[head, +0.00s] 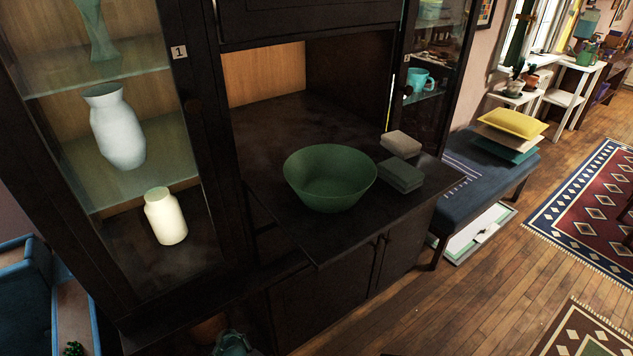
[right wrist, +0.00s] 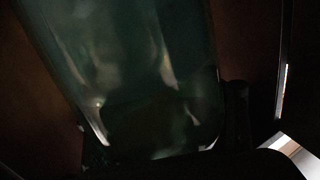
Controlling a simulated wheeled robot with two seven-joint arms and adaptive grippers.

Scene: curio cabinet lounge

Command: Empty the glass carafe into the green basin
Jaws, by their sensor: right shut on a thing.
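The green basin (head: 330,180) stands upright on the dark pull-out shelf of the cabinet, and the part of its inside that shows looks empty. My right gripper (right wrist: 160,140) is shut on a greenish, see-through vessel, taken to be the glass carafe (right wrist: 130,70). It fills the middle of the right wrist view, which is dark, so its contents cannot be made out. A teal shape at the bottom edge of the head view (head: 232,343) may be the same carafe, below and left of the basin. My left gripper is not in view.
Glass-doored shelves at left hold a white vase (head: 118,128) and a cream jar (head: 165,216). A blue bench (head: 480,170) stands right. The shelf's front left is clear.

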